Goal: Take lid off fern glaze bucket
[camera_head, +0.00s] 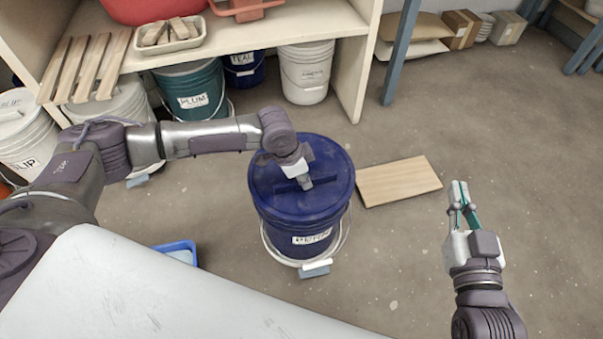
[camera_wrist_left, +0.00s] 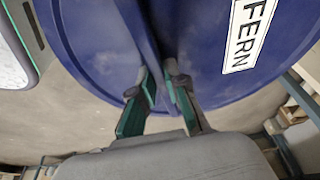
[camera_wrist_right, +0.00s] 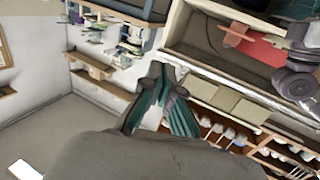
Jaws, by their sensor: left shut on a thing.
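The fern glaze bucket (camera_head: 285,229) is dark blue and stands upright on the floor in the head view; its front label is too small to read surely. Its blue lid (camera_head: 325,160) sits on top; I cannot tell whether a gap has opened beneath it. In the left wrist view, the lid (camera_wrist_left: 100,45) carries a white FERN label (camera_wrist_left: 248,35) and a raised bar handle (camera_wrist_left: 138,25). My left gripper (camera_head: 305,183) is shut on that handle, which shows between its fingers (camera_wrist_left: 160,82). My right gripper (camera_head: 459,192) is empty, with fingertips together, right of the bucket.
A wooden board (camera_head: 400,181) lies on the floor right of the bucket. Behind, a shelf (camera_head: 235,42) has several buckets below it, including a teal PLUM bucket (camera_head: 195,98). A blue tray (camera_head: 178,251) is at front left.

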